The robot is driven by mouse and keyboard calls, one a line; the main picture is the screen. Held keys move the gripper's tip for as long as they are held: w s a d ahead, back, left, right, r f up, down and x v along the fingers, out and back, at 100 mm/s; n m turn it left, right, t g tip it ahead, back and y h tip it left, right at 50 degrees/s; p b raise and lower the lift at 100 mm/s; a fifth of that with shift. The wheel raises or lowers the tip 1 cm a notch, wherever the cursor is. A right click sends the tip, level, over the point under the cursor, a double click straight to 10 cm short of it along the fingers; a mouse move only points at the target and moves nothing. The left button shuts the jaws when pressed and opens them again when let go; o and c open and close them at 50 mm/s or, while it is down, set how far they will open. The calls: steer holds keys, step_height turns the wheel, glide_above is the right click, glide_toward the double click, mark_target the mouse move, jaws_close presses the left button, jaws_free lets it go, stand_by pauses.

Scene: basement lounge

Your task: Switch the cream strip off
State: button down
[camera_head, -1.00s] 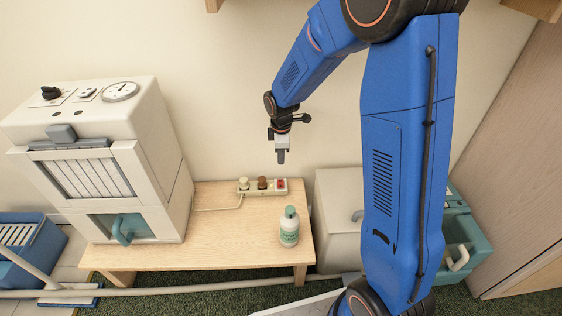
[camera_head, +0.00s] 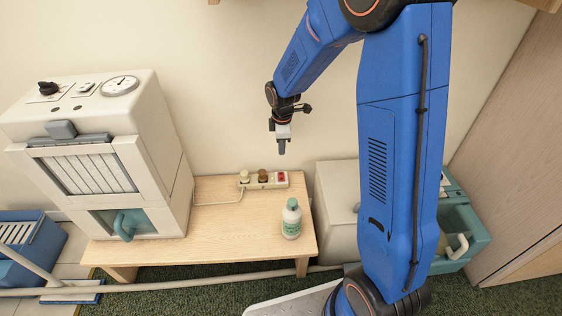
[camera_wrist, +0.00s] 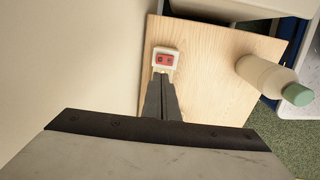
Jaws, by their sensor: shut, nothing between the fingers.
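The cream strip (camera_head: 271,184) lies at the back of the wooden bench near the wall. A cream plug and a brown plug stand in it, and its red switch (camera_head: 282,177) is at the right end. In the wrist view the strip's end (camera_wrist: 175,53) with the red switch (camera_wrist: 164,59) shows just beyond my fingertips; the rest of the strip is hidden behind my gripper. My gripper (camera_head: 282,150) is shut and empty, pointing down above the strip's right end and apart from it. It also shows in the wrist view (camera_wrist: 162,78).
A white bottle with a green cap (camera_head: 291,219) stands on the wooden bench (camera_head: 225,236) in front of the strip. A cream machine (camera_head: 95,150) takes up the bench's left. A pale box (camera_head: 335,210) is right of the bench. The wall is close behind.

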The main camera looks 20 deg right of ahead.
mark_target(281, 176)
steer(key=f, duration=0.4)
steer(key=w+f, duration=0.1)
steer(key=f, duration=0.8)
steer(key=shift+w+d+f, duration=0.15)
steer(key=shift+w+f, duration=0.1)
steer(key=shift+w, duration=0.05)
steer(key=shift+f, duration=0.15)
steer(key=shift+s, duration=0.7)
steer(key=shift+a+r, duration=0.2)
steer(key=shift+r, duration=0.1)
